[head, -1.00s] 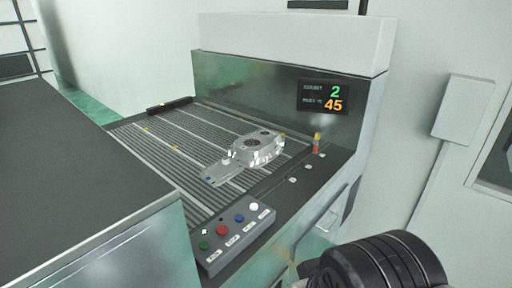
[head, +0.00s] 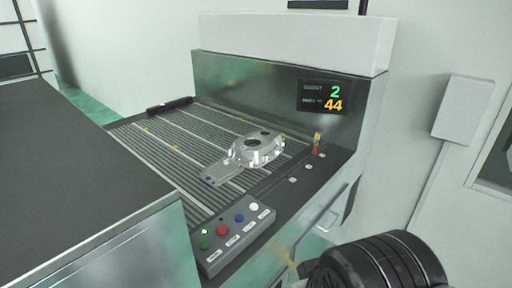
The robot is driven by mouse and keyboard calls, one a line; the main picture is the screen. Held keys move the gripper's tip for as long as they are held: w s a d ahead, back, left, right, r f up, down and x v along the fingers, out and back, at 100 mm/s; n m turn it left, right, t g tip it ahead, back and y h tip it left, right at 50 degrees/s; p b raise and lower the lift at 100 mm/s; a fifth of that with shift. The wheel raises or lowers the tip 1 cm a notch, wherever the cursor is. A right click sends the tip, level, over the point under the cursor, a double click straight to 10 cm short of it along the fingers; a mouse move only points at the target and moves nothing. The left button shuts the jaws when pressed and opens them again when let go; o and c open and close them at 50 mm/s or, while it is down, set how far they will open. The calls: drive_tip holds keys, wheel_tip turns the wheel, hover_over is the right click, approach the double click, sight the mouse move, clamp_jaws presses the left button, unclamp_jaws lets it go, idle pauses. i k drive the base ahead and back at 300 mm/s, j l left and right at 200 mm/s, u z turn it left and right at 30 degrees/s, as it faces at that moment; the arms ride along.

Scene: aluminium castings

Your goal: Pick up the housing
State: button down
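The housing (head: 262,153) is a silver aluminium casting with a round ring-shaped body, a dark central opening and a flat arm reaching to the lower left. It lies on the ribbed conveyor bed (head: 175,156), near its right side. A dark round part of my own arm shows at the bottom right, well apart from the housing. My gripper's fingers are not visible.
A button box (head: 236,238) with coloured buttons stands at the bed's near edge. A small red-and-yellow post (head: 316,143) stands right of the housing. A machine with a display panel (head: 323,97) rises behind. A dark-topped cabinet (head: 75,180) fills the left foreground.

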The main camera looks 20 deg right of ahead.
sight(255, 149)
drive_tip(key=i+l+u, duration=0.1)
drive_tip(key=l, duration=0.3)
drive_tip(key=i+l+u, duration=0.15)
drive_tip(key=l, duration=0.25)
drive_tip(key=i+l+u, duration=0.1)
drive_tip(key=i+l, duration=0.15)
drive_tip(key=l, duration=0.15)
